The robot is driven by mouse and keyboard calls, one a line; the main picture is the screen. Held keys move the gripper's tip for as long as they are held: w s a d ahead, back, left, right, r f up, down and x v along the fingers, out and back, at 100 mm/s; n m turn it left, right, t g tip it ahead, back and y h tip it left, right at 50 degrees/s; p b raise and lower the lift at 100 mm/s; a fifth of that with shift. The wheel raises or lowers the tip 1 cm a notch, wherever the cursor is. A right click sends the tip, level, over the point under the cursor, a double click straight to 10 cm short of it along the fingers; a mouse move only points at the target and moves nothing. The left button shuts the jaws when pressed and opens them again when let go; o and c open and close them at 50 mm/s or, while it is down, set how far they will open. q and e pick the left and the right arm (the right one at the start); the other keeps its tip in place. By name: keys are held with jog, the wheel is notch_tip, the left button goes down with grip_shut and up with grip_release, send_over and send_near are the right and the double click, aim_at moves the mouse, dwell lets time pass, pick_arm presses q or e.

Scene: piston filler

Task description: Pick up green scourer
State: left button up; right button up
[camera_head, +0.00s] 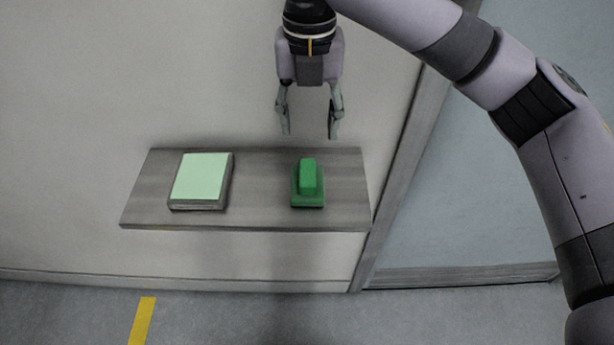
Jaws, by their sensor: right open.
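The green scourer (308,187) is a dark green block with a raised, rounded grip on a wider flat base. It sits on the right half of a grey shelf (262,190). My right gripper (310,135) is open and empty, with its fingers pointing down. It appears above the scourer in the picture, apart from it. How far it is from the scourer in depth I cannot tell. My left gripper is not in view.
A pale green-topped flat block (201,178) lies on the left half of the shelf. A wall stands behind the shelf, and a vertical frame edge (388,190) runs close to its right end. The shelf between the two items is bare. Yellow tape (142,320) marks the grey floor.

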jog(key=p, duration=0.1)
send_over(307, 171)
jog(key=f, duration=0.6)
jog(key=shift+w+d+f, duration=0.1)
jog(key=shift+d+f, duration=0.15)
jog(key=shift+f, duration=0.65)
jog(key=f+p, duration=0.2)
jog(key=f, duration=0.2)
jog(key=shift+a+f, duration=0.1)
jog(key=shift+a, duration=0.1)
jog(key=shift+f, duration=0.45)
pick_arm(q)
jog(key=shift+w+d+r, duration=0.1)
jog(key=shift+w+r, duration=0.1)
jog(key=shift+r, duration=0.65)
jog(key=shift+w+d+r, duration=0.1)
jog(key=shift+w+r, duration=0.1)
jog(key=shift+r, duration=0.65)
pick_arm(e)
grip_shut()
